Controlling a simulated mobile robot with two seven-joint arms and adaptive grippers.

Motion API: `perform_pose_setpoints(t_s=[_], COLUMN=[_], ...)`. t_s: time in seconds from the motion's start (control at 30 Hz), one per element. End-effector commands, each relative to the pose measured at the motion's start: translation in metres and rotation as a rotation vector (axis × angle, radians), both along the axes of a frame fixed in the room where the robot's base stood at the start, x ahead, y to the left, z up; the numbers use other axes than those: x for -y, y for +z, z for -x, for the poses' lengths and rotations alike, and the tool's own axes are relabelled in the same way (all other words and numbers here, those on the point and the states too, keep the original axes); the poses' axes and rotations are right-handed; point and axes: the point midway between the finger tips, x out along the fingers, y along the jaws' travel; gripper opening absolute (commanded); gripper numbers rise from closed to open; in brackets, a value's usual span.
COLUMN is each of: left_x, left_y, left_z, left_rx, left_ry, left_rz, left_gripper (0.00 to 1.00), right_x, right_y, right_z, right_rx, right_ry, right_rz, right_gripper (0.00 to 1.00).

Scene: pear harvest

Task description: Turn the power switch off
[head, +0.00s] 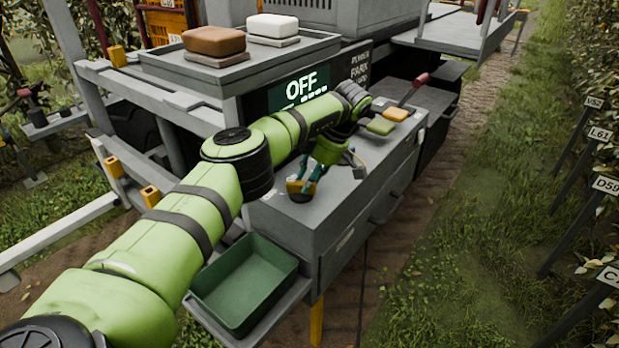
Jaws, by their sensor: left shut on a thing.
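The power switch (297,187) shows as a small knob with a yellow part and a dark round base, on top of the grey cabinet. My left gripper (306,181) points down at it, its teal fingers shut on the knob and partly hiding it. The exact angle of the knob is hard to make out. A dark display (299,88) behind the cabinet reads OFF in bright letters. My right gripper is out of view.
A red-handled lever (414,87) and green and yellow pads (388,119) are farther back on the grey cabinet (345,192). An empty green tray (245,285) sits at the cabinet's front left. A shelf (180,65) holds a brown and a white block.

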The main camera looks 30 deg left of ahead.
Motion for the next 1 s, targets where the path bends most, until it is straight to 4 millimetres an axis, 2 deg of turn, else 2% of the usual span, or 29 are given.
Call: perform_pose_setpoints(t_s=[0.2,0.23,0.27,0.3,0.67,1.0], left_x=[0.0,0.0,0.0,0.0,0.001,0.019], left_y=[0.0,0.0,0.0,0.0,0.003,0.052], left_z=[0.0,0.0,0.0,0.0,-0.001,-0.01], left_rx=[0.001,0.001,0.001,0.001,0.002,0.003], left_ry=[0.005,0.005,0.005,0.004,0.001,0.004], left_rz=[0.0,0.0,0.0,0.001,0.0,0.0], left_gripper=[0.0,0.38,0.5,0.54,0.54,0.54], right_x=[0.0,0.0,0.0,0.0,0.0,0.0], right_y=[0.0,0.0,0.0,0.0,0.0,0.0], right_z=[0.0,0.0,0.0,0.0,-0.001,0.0], right_rx=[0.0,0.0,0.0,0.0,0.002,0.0], right_ry=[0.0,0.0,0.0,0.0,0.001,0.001], right_rz=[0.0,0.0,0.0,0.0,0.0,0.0], right_gripper=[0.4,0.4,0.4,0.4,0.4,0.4])
